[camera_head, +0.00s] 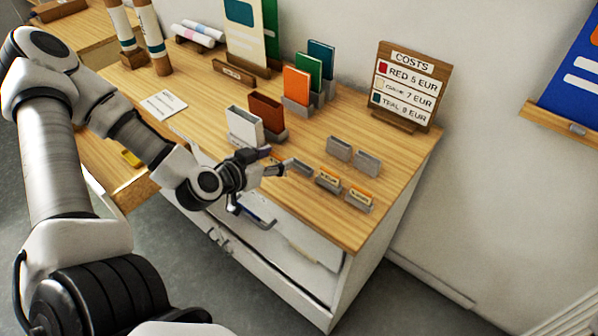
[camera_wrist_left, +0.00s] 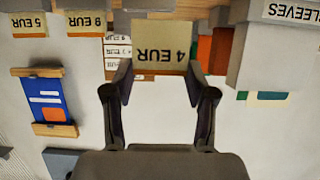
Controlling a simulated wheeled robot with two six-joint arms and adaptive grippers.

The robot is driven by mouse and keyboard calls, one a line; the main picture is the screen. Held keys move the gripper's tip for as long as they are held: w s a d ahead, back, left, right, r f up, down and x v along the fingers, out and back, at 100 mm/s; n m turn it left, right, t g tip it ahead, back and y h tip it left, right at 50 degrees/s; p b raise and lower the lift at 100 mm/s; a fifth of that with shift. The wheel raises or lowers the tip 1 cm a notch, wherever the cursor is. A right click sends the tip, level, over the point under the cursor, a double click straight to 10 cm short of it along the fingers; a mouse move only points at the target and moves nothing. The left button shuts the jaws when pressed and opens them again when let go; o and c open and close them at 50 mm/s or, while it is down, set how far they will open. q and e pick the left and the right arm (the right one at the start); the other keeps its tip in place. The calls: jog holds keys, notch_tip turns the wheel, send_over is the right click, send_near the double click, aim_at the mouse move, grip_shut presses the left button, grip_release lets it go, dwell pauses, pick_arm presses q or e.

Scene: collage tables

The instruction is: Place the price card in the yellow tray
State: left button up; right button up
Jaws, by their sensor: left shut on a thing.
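My left gripper (camera_head: 270,168) is over the front edge of the wooden table, beside a row of small grey holders. In the left wrist view, the left gripper (camera_wrist_left: 158,78) is shut on a pale price card (camera_wrist_left: 159,48) reading "4 EUR", upside down in that picture. One finger lies on each side of the card. In the head view I cannot make out the card. My right gripper is not in view.
Two holders carry orange price cards (camera_head: 328,179) (camera_head: 361,195); other holders (camera_head: 338,148) (camera_head: 367,162) look empty. A costs board (camera_head: 408,85) stands at the back right. A white box (camera_head: 243,125) and coloured upright books (camera_head: 296,86) stand behind the gripper. The right front tabletop is clear.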

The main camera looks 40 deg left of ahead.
pick_arm(q)
jog(key=w, duration=0.2)
jog(key=w+d, duration=0.1)
jog(key=w+b, duration=0.1)
jog(key=w, duration=0.1)
jog(key=shift+w+d+f, duration=0.15)
jog(key=shift+w+d, duration=0.15)
jog(key=shift+d, duration=0.1)
jog(key=shift+w+d, duration=0.2)
jog(key=shift+w, duration=0.4)
notch_tip(320, 180, down, 2)
jog(key=shift+s, duration=0.1)
jog(key=shift+f+p, duration=0.3)
jog(key=shift+p, duration=0.05)
jog(key=shift+f, duration=0.4)
jog(key=o, duration=0.8)
jog(key=shift+c, duration=0.2)
